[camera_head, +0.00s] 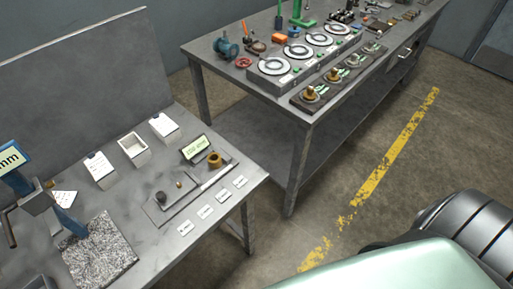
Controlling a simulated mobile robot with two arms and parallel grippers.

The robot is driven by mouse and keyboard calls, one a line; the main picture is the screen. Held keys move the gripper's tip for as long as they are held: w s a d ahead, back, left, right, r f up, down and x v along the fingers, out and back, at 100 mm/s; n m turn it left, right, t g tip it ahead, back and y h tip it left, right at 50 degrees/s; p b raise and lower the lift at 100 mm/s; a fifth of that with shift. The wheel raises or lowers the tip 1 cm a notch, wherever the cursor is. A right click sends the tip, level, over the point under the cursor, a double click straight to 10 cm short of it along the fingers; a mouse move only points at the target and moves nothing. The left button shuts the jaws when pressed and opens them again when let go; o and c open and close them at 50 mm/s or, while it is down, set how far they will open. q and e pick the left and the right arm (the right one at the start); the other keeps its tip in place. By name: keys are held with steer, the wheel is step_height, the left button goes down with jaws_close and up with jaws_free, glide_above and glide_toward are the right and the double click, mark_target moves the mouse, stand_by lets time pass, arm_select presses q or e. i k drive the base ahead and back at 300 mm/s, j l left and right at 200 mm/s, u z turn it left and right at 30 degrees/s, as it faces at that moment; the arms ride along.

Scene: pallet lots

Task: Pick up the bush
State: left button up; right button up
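A short brass-coloured bush (214,159) with a hole stands upright on a grey measuring plate (177,209) on the near table. A small display with a green screen (196,148) stands just behind it. On the same plate are a small dark round piece (161,197) and a tiny brass piece (179,184). Similar brass pieces (310,93) sit on a dark fixture on the far bench; I cannot tell whether they are bushes. Neither of my grippers shows in the head view.
The far bench (222,71) carries dial fixtures (298,52).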

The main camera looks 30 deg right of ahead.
mark_target(213, 156)
steer(key=l+z, duration=0.1)
steer(key=z, duration=0.3)
steer(key=u, duration=0.5)
steer(key=i+l+u, duration=0.1)
steer(key=l+u, duration=0.6)
steer(key=u, duration=0.25)
steer(key=l+u, duration=0.45)
steer(key=j, duration=0.1)
